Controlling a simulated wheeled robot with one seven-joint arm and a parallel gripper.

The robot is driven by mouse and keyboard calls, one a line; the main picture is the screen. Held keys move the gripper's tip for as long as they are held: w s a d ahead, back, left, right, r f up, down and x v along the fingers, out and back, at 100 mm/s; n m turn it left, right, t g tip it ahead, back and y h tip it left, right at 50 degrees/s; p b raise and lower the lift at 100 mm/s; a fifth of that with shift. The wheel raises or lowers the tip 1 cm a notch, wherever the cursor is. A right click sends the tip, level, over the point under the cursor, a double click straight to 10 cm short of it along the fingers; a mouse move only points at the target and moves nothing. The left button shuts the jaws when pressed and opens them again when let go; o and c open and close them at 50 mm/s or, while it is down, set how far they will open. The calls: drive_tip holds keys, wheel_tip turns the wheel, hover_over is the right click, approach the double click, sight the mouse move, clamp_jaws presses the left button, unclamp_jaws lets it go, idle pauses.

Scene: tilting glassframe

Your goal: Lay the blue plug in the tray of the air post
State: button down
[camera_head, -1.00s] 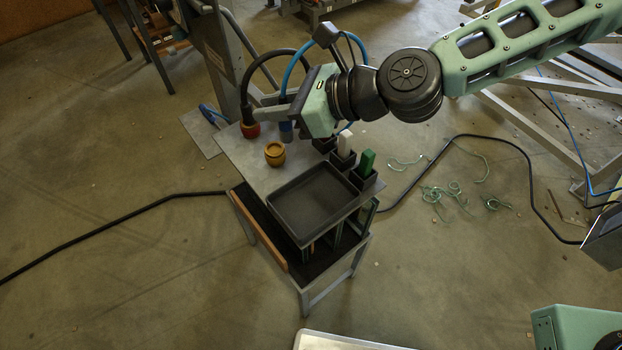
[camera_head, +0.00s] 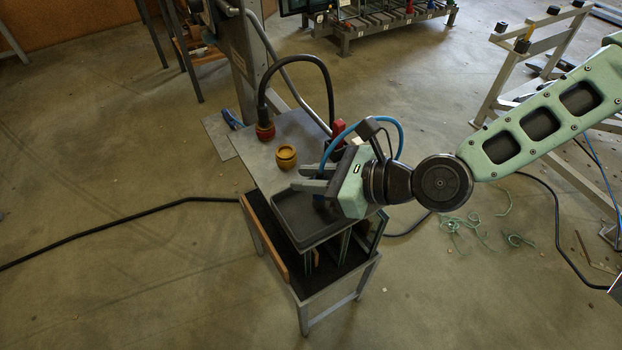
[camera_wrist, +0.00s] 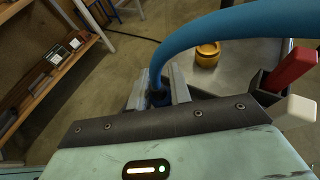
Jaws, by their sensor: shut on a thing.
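The blue plug (camera_head: 319,201) is at the end of a thick blue hose (camera_head: 343,132). My gripper (camera_head: 308,186) is shut on it, over the black tray (camera_head: 303,238) on the small post table. The plug hangs below the fingers, mostly hidden by them; whether it touches the tray floor I cannot tell. In the wrist view the plug (camera_wrist: 160,98) sits between the two grey fingers, with the hose arching up and right. My gripper body hides the tray's right part.
A yellow-brown round fitting (camera_head: 286,157) stands on the table top behind the tray. A red plug (camera_head: 265,131) on a black hose is at the back left. Red (camera_wrist: 294,68) and white (camera_wrist: 298,108) handles stand in dark holders to the right.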

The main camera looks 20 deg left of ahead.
drive_tip(key=shift+f, duration=0.3)
drive_tip(key=shift+f, duration=0.2)
drive_tip(key=c, duration=1.3)
unclamp_jaws()
